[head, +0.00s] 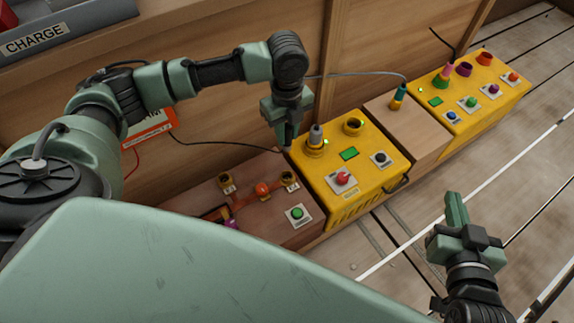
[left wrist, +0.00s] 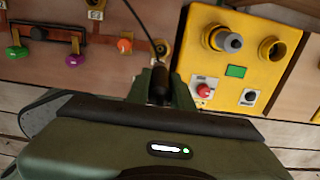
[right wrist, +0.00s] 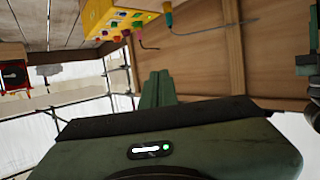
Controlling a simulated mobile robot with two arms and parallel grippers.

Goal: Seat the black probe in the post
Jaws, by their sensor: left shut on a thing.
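My left gripper (head: 288,138) is shut on the black probe, above the gap between the brown panel and the nearer yellow box. The black probe (left wrist: 158,86) shows between its fingers in the left wrist view, with a thin black cable running up from it. The probe's tip is hidden. Two small brass posts with dark openings stand on the brown panel: a left post (head: 226,181) and a right post (head: 289,179). The right post also shows in the left wrist view (left wrist: 161,48), just beyond the probe and apart from it. My right gripper (head: 454,208) is shut and empty, over the floor.
The nearer yellow box (head: 346,192) carries a grey plug (head: 316,134) in one collar and an empty collar (head: 353,126). An orange knob (head: 262,189) and a green button (head: 297,213) sit on the brown panel. A wooden wall stands behind.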

